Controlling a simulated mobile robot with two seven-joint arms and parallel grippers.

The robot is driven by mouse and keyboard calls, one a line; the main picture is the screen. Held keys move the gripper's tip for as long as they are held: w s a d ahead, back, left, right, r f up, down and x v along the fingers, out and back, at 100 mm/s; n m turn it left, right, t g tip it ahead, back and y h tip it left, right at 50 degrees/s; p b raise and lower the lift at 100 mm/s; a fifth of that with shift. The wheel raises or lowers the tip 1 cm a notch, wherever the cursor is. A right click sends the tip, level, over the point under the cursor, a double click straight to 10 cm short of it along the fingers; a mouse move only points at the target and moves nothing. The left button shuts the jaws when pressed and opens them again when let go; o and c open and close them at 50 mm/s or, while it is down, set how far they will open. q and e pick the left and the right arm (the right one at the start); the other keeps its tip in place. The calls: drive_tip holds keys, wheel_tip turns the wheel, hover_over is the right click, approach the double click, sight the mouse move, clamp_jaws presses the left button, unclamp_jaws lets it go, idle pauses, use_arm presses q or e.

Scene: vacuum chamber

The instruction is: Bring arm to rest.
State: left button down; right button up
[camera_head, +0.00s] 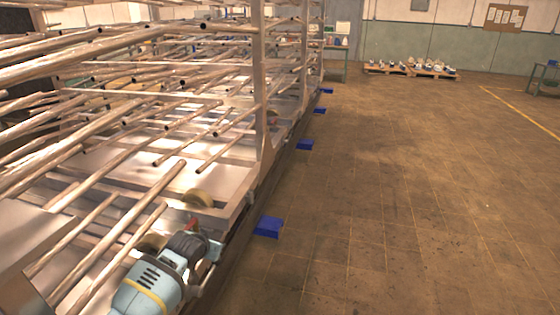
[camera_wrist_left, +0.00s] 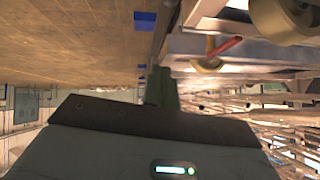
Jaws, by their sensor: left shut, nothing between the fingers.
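My left arm comes in from the bottom left in the head view, light blue with a yellow ring. My left gripper (camera_head: 213,250) is at its end, beside the lower edge of the metal rack frame. In the left wrist view the gripper (camera_wrist_left: 161,88) shows as a dark narrow shape beyond the grey wrist housing, shut and empty. A red handle (camera_wrist_left: 229,45) on a brass-coloured fitting sits on the frame, apart from the gripper in that view. My right gripper is in neither view.
The metal rack (camera_head: 262,90) with many protruding pipes fills the left side. A brass-coloured wheel (camera_head: 198,198) sits on its frame near my arm. Blue blocks (camera_head: 268,227) line its foot. The tiled floor (camera_head: 420,190) to the right is clear. Pallets (camera_head: 410,70) stand at the far wall.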

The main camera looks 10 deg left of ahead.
use_arm(q)
drive_tip(key=s+d+f+h, duration=0.1)
drive_tip(key=s+d+f, duration=0.25)
drive_tip(key=s, duration=0.45)
drive_tip(key=s+d+f+m+h+p, duration=0.1)
drive_tip(key=s+d+f, duration=0.2)
drive_tip(key=s+f, duration=0.35)
drive_tip(key=s+d+f, duration=0.3)
drive_tip(key=s, duration=0.6)
drive_tip(key=s+d+r, duration=0.1)
drive_tip(key=s, duration=1.1)
drive_tip(key=s+d+r+h+p, duration=0.1)
drive_tip(key=s+d, duration=0.1)
drive_tip(key=s, duration=1)
drive_tip(key=shift+s+d+n+g, duration=0.15)
drive_tip(key=shift+s+n+g, duration=0.15)
drive_tip(key=shift+n, duration=0.1)
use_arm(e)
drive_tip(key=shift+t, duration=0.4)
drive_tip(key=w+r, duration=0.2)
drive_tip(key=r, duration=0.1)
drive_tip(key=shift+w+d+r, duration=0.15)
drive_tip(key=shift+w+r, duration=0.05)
use_arm(q)
drive_tip(key=shift+r, duration=0.1)
